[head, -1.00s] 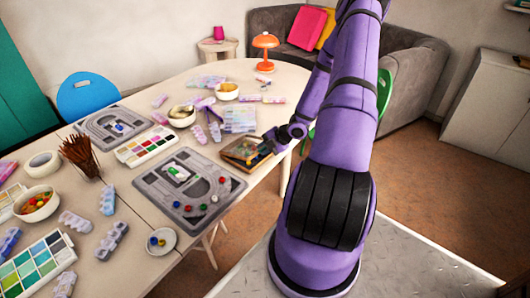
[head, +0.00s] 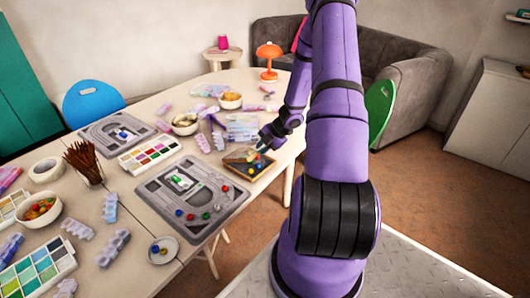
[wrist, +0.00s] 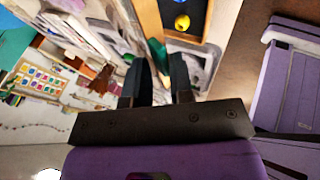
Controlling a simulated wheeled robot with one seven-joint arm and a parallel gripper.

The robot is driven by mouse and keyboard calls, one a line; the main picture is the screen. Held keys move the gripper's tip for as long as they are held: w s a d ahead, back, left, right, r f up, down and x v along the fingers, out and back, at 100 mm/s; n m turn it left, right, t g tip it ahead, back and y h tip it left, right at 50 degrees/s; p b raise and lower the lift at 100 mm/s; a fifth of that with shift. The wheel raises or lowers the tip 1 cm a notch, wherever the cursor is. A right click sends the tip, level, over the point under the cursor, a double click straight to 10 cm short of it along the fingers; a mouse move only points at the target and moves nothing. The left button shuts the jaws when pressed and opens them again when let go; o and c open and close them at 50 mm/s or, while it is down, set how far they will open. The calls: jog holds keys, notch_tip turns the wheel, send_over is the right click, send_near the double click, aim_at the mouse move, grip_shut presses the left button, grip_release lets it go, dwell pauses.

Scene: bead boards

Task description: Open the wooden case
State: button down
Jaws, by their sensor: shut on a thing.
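The wooden case (head: 262,176) sits near the right end of the table, beside the grey bead board. Its dark inside shows with several coloured beads in it. A lighter lid-like panel (head: 238,156) shows on its far left side, raised at an angle. My gripper (head: 264,143) is at the far side of the case, with its fingertips at the panel's edge. In the wrist view, the two dark fingers (wrist: 162,72) are close together on a wooden edge (wrist: 149,20). A yellow bead (wrist: 182,21) and a blue one show in the case beyond. The exact contact is partly hidden.
The grey bead board (head: 192,198) lies left of the case with loose beads on it. A clear organizer (head: 242,127) stands behind the case, and a paint set (head: 150,154) lies farther left. The table edge is close on the right.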

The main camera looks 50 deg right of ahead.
jog(key=shift+w+r+g, duration=0.3)
jog(key=shift+r+g, duration=0.1)
jog(key=shift+r, duration=0.05)
jog(key=shift+w+r+g, duration=0.5)
jog(key=shift+w+r, duration=0.2)
jog(key=shift+w, duration=0.15)
jog(key=shift+w+r+g, duration=0.4)
jog(key=shift+r+g, duration=0.2)
